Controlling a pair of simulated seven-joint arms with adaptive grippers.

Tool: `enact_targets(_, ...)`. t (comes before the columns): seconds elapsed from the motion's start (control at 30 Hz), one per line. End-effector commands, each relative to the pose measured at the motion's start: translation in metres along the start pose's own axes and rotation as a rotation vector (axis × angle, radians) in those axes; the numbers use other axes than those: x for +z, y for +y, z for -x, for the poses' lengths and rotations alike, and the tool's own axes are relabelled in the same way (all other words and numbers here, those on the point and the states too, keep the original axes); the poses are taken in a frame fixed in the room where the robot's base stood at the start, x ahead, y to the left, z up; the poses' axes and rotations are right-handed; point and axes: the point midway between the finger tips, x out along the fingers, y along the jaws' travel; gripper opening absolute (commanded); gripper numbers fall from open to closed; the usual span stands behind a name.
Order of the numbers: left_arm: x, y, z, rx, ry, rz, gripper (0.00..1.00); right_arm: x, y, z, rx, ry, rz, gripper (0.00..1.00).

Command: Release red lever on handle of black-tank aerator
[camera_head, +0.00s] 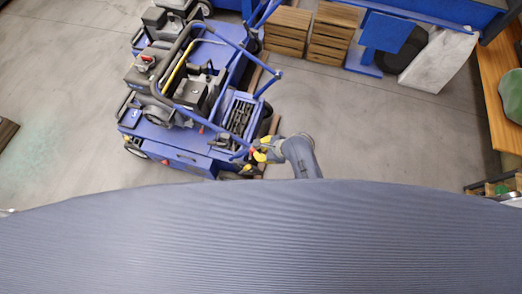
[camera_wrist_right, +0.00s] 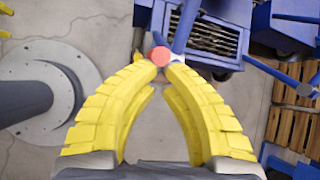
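The blue aerator (camera_head: 185,150) stands left of centre in the head view, with a dark engine and tank part (camera_head: 195,92) on its deck. Its blue handle bar (camera_head: 212,125) slants down toward my right gripper (camera_head: 263,150). In the right wrist view, the yellow fingers of the right gripper (camera_wrist_right: 161,66) bow inward and their tips come close together on either side of the red lever (camera_wrist_right: 160,56), seen as a round red end by the blue handle (camera_wrist_right: 184,28). The tips appear to touch it; the rest of the lever is hidden. My left gripper is not in view.
A second machine (camera_head: 165,18) stands directly behind the aerator. Wooden crates (camera_head: 286,30) and a blue stand (camera_head: 385,32) are at the back. A wooden bench (camera_head: 500,85) lines the right side. The concrete floor (camera_head: 380,130) between is clear.

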Motion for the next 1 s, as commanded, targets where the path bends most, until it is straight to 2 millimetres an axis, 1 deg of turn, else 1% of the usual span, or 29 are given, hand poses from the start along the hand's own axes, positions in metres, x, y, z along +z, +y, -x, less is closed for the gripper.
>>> enact_targets(0.03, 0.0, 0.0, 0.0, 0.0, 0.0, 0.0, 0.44, 0.009, -0.002, 0.0, -0.005, -0.017, -0.001, 0.0)
enact_targets(0.37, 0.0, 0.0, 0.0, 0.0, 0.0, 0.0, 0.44, 0.008, -0.003, 0.001, -0.006, -0.02, -0.001, 0.0)
enact_targets(0.47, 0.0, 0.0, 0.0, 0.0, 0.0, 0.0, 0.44, 0.0, -0.004, 0.004, -0.006, -0.018, -0.001, 0.0)
enact_targets(0.67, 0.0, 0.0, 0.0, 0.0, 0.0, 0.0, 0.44, -0.032, -0.005, 0.016, 0.001, -0.007, 0.004, 0.0)
enact_targets(0.73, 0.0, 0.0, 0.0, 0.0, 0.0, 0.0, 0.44, -0.015, -0.006, 0.021, 0.0, -0.015, 0.007, 0.0)
enact_targets(1.0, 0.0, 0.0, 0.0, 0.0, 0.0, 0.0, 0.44, 0.027, -0.009, 0.043, 0.002, -0.01, 0.007, 0.0)
